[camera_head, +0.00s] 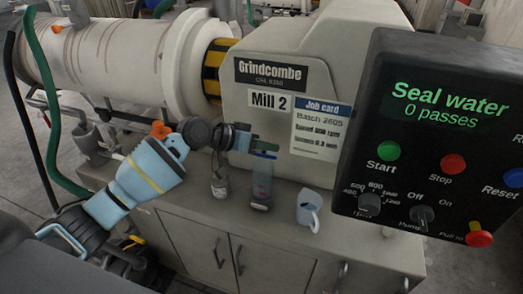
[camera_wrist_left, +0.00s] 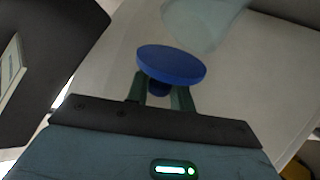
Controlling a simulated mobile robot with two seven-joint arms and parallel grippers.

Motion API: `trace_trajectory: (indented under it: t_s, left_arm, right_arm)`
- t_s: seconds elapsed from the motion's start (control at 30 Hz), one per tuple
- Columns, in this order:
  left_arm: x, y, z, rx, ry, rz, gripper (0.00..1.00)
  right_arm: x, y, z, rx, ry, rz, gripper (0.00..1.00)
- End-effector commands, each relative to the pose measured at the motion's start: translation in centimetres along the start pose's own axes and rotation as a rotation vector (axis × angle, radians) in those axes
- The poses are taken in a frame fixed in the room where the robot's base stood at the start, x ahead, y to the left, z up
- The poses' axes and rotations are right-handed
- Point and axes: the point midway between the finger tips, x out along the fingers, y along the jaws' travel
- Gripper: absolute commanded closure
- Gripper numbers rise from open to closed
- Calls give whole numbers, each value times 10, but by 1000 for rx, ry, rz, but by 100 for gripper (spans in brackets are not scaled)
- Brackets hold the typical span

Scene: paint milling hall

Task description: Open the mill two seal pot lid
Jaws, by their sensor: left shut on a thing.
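The mill two seal pot (camera_head: 261,185) is a clear upright cylinder with a dark lower part, standing on the bench in front of the Mill 2 housing. Its blue lid (camera_head: 264,154) shows as a thin edge at the pot's top, just under my left gripper (camera_head: 266,145). In the left wrist view the lid is a round blue disc (camera_wrist_left: 172,63) with a short dark blue knob. My left gripper's green fingers (camera_wrist_left: 167,98) are shut on that knob. I cannot tell whether the lid touches the pot rim. My right gripper is not in view.
A clear bottle (camera_head: 220,181) stands just left of the pot, and a white mug (camera_head: 309,210) to its right. The Seal water control panel (camera_head: 440,140) fills the right side. The Mill 2 housing (camera_head: 290,75) rises behind. Bench top shows between pot and mug.

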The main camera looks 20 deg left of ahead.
Motion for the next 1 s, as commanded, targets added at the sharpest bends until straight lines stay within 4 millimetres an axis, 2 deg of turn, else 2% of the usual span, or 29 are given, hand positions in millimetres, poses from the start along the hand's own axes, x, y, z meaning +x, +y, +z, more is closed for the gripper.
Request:
trace_trajectory:
  t_s: [0.03,0.37,0.7,1.0]
  left_arm:
    - [-1,1,-9,-29,-24,1,100]
    - [10,-9,-16,-256,-250,4,100]
    - [22,-20,-20,-463,-457,5,100]
    - [27,-25,-22,-573,-570,5,100]
  right_arm:
    - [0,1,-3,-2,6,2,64]
    - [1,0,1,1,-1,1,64]
    - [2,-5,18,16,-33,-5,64]
    - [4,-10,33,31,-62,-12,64]
